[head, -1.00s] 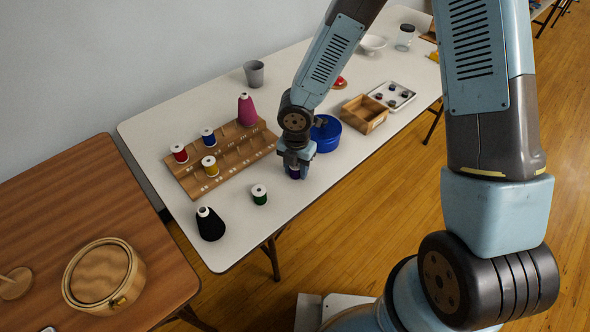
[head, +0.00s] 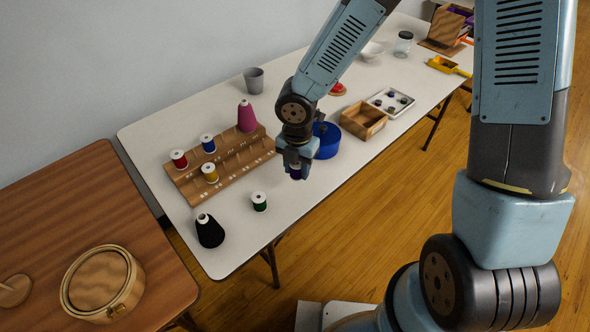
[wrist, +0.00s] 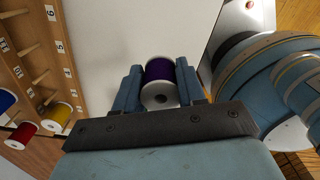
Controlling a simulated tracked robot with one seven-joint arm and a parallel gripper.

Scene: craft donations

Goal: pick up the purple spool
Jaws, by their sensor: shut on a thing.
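The purple spool (wrist: 160,72) has dark purple thread and white ends. In the wrist view it sits between the two fingers of my gripper (wrist: 158,88), which are shut on it from both sides. In the head view my gripper (head: 296,170) is over the white table, in front of the blue round tin, pointing down. Only a small dark purple part of the spool (head: 296,174) shows below the fingers there. The head view does not show clearly how far the spool is above the table.
A wooden spool rack (head: 200,184) with red, blue and yellow spools and a magenta cone stands to the left. A green spool (head: 259,201) and a black cone (head: 209,231) stand in front. The blue tin (head: 327,140) and a wooden box (head: 363,120) are close on the right.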

